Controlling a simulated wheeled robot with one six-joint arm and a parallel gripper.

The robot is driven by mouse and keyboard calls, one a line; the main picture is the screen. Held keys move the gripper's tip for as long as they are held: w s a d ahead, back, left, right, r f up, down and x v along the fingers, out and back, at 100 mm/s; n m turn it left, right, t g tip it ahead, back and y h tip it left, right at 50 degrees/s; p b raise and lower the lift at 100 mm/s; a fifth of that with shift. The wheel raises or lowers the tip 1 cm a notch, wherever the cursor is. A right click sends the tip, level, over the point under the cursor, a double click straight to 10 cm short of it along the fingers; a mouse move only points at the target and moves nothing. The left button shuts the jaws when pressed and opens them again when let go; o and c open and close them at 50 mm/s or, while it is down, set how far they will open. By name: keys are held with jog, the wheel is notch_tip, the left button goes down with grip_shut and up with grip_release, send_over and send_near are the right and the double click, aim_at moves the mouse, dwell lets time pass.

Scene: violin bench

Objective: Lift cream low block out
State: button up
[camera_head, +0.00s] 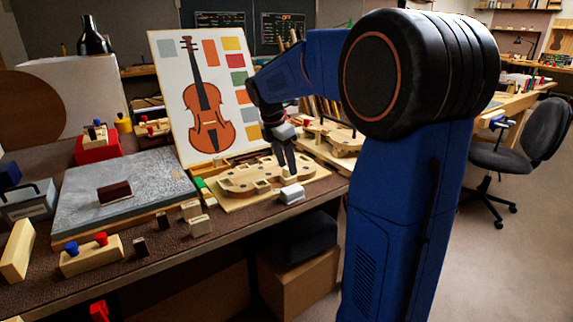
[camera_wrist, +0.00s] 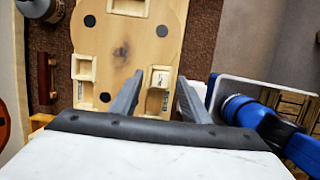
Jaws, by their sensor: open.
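A flat violin-shaped wooden form (camera_head: 238,186) with dark round holes lies on a pale board on the bench. It also shows in the wrist view (camera_wrist: 123,48), with cream blocks set in notches along its edges. One cream low block (camera_wrist: 159,78) sits in a notch on the form's right side, between and beyond my fingertips. Another cream block (camera_wrist: 85,68) sits in the left notch. My gripper (camera_head: 288,172) is open, pointing down over the right part of the form.
A grey-white block (camera_head: 291,194) stands close in front of the form. Small wooden blocks (camera_head: 200,225) stand to its left, by a grey slab (camera_head: 130,190). A violin picture board (camera_head: 170,75) leans behind. The floor at right is open near a chair (camera_head: 520,135).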

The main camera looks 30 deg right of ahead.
jog(key=shift+f, duration=0.25)
jog(key=c, duration=1)
jog(key=shift+c, duration=0.3)
